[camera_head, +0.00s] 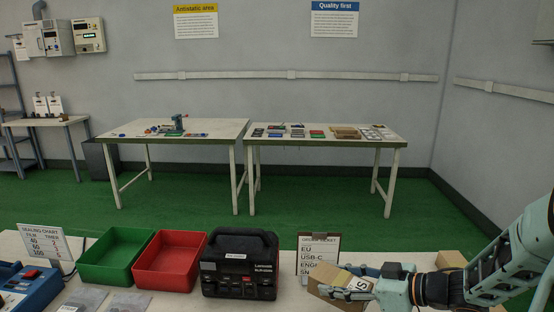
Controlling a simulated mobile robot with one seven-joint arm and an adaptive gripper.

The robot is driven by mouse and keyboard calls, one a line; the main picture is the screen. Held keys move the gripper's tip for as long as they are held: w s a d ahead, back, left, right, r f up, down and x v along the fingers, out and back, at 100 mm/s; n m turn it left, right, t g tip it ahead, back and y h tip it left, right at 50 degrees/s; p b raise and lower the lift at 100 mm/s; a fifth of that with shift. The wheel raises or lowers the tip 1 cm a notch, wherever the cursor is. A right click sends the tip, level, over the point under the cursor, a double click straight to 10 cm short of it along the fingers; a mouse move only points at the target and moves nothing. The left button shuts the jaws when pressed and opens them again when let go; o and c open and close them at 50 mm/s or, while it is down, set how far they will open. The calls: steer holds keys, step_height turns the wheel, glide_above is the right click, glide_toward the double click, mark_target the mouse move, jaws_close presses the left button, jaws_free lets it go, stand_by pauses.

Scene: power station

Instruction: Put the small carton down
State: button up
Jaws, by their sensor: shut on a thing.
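My gripper (366,284) is at the lower right, shut on a small brown carton (331,281) with a white label showing an "S". The carton is tilted in the fingers, in front of the order ticket on the near table.
The near table (285,300) holds a green bin (115,260), a red bin (170,262), a black device (239,264), an order ticket (317,245), grey bags (85,299) and a blue sealer (25,287). Another brown box (452,259) stands behind my arm.

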mark_target(334, 279)
steer(key=shift+s+a+r+p, duration=0.3)
steer(key=shift+a, duration=0.25)
steer(key=shift+d+r+p, duration=0.1)
steer(key=shift+r+p, duration=0.4)
steer(key=shift+p, duration=0.25)
step_height(334, 279, up, 9)
steer(key=p, duration=1.3)
steer(key=shift+w+f, duration=0.1)
steer(key=shift+w, duration=0.05)
steer(key=r+p, duration=0.1)
steer(key=p, duration=0.2)
steer(key=shift+r, duration=0.3)
